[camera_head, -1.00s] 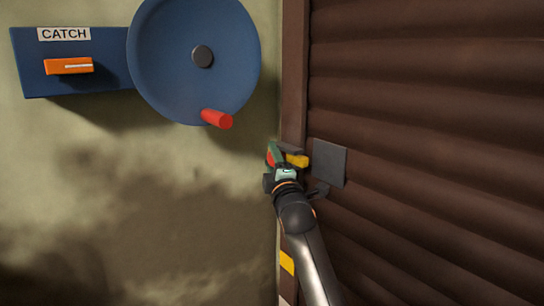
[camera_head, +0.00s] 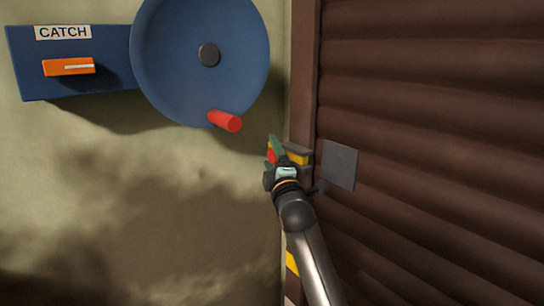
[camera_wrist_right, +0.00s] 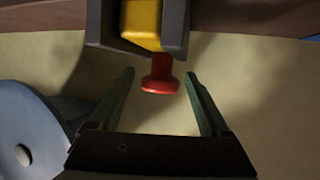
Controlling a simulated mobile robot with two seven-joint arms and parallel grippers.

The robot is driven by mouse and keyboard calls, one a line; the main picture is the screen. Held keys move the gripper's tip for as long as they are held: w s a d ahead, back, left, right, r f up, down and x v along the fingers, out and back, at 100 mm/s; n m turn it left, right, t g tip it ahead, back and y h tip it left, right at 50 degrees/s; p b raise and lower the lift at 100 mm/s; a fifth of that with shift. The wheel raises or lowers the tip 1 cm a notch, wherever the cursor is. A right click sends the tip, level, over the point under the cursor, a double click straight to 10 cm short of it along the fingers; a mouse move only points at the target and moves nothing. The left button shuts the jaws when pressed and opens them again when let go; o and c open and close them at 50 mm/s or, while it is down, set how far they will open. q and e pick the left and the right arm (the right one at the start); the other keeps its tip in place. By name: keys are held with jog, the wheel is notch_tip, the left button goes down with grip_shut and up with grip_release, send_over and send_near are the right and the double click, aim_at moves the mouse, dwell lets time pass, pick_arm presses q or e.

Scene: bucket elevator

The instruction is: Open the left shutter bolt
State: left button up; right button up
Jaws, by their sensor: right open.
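The shutter bolt is a yellow bar (camera_head: 297,156) in a grey bracket (camera_head: 303,148) at the shutter's left frame. Its red knob (camera_head: 271,157) points left in the head view. My right gripper (camera_wrist_right: 160,75) is open, with its green fingers on either side of the red knob in the wrist view; a gap shows on both sides of it. The yellow bar (camera_wrist_right: 142,22) and grey bracket (camera_wrist_right: 175,38) lie just ahead at the top of that view. In the head view my right gripper partly hides the bolt. My left gripper is not in view.
A blue wheel (camera_head: 180,60) with a red handle (camera_head: 225,121) is up and left of the bolt. An orange catch lever (camera_head: 70,67) sits on a blue plate further left. A grey plate (camera_head: 340,164) is on the brown slatted shutter (camera_head: 430,110). The wall below is bare.

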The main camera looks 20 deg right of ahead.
jog(key=shift+s, duration=0.1)
jog(key=p+v, duration=0.3)
jog(key=v, duration=0.9)
jog(key=shift+s, duration=0.15)
